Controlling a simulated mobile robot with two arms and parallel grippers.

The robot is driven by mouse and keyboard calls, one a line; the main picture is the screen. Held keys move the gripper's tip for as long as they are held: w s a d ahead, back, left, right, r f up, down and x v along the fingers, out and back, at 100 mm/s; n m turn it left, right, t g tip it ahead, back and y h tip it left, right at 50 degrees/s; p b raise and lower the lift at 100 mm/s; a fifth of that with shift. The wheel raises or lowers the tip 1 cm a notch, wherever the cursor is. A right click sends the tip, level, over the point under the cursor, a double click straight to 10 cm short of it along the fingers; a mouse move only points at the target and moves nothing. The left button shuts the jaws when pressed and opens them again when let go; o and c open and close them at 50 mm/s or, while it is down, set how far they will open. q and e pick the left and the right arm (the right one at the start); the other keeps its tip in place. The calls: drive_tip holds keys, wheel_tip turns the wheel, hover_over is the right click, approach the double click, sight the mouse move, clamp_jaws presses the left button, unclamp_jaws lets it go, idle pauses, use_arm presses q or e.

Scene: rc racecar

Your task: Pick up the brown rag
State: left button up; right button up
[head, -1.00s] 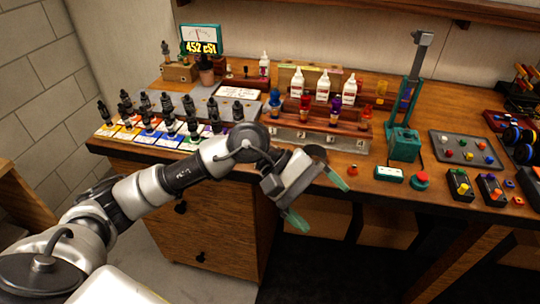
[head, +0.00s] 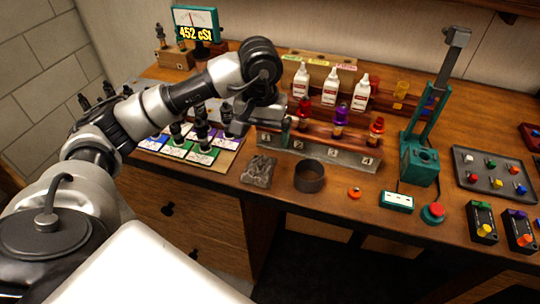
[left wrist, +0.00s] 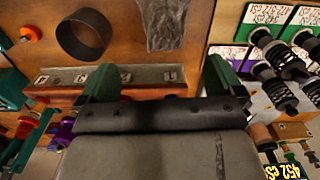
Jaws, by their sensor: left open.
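A crumpled brown rag (head: 259,170) lies flat on the workbench top near its front edge, left of a dark round ring-like cup (head: 309,176). In the left wrist view the rag (left wrist: 163,24) shows at the top middle, past the fingertips, with its upper edge cut off. My left gripper (head: 262,124) is behind the rag in the head view, above the left end of the metal bottle rack, partly hidden by its own wrist. In the left wrist view its green fingers (left wrist: 160,76) are spread with nothing between them. My right gripper is not in view.
The metal rack (head: 318,148) with colored bottles stands just behind the rag. Rows of black dropper-like items on colored cards (head: 203,150) stand to the left. A teal press (head: 419,160) and a small orange knob (head: 354,192) are to the right. Bare wood surrounds the rag.

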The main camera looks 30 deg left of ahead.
use_arm(q)
hover_over(259, 166)
drive_tip(key=f, duration=0.5)
drive_tip(key=shift+d+p, duration=0.2)
drive_tip(key=shift+p, duration=0.15)
drive_tip(key=f, duration=0.2)
drive_tip(key=f+p, duration=0.1)
drive_tip(key=f, duration=0.1)
drive_tip(key=shift+s+a+f+p, duration=0.1)
drive_tip(key=shift+a+f+p, duration=0.1)
drive_tip(key=shift+p, duration=0.1)
drive_tip(key=shift+f, duration=0.4)
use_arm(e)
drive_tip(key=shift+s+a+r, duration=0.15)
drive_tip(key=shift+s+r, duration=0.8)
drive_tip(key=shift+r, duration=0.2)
use_arm(q)
drive_tip(key=shift+c, duration=0.2)
drive_tip(key=c, duration=1)
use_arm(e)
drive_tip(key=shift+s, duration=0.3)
